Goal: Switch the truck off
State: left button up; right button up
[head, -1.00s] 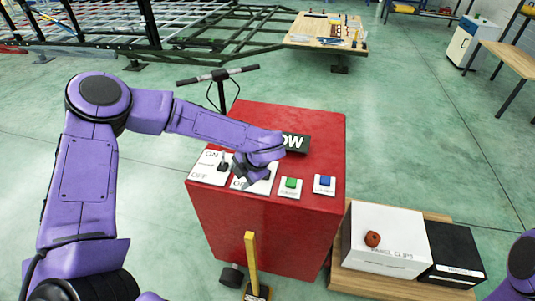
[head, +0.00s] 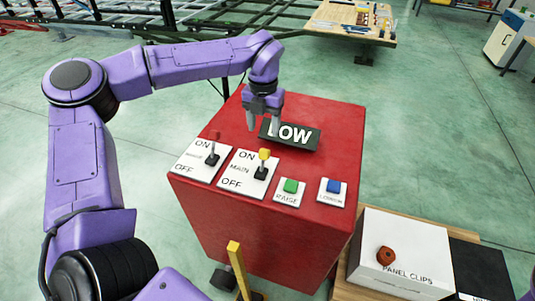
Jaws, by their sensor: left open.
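A red box-shaped console (head: 270,235) stands in the middle of the head view. Its top has a red-tipped lever switch (head: 214,146) on a white ON/OFF plate; the word between is too small to read surely. Beside it a yellow-tipped lever switch (head: 263,163) sits on a plate that reads ON, MAIN, OFF. Both levers lean toward their ON ends. My left gripper (head: 263,126) is open, empty and pointing down over the console's far part, beyond the yellow lever, close to the dark LOW sign (head: 296,136). My right gripper is out of view.
A green RAISE button (head: 291,186) and a blue button (head: 333,186) sit right of the levers. A yellow post (head: 238,268) stands at the console's front. A white PANEL CLIPS box (head: 400,270) stands right. A dark frame with a board of tools (head: 350,20) lies behind.

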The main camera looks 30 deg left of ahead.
aim_at(264, 150)
pick_arm(q)
notch_tip(264, 150, down, 10)
jog(key=shift+w+f+p, duration=0.1)
jog(key=shift+f+p, duration=0.05)
jog(key=shift+p, duration=0.6)
grip_shut()
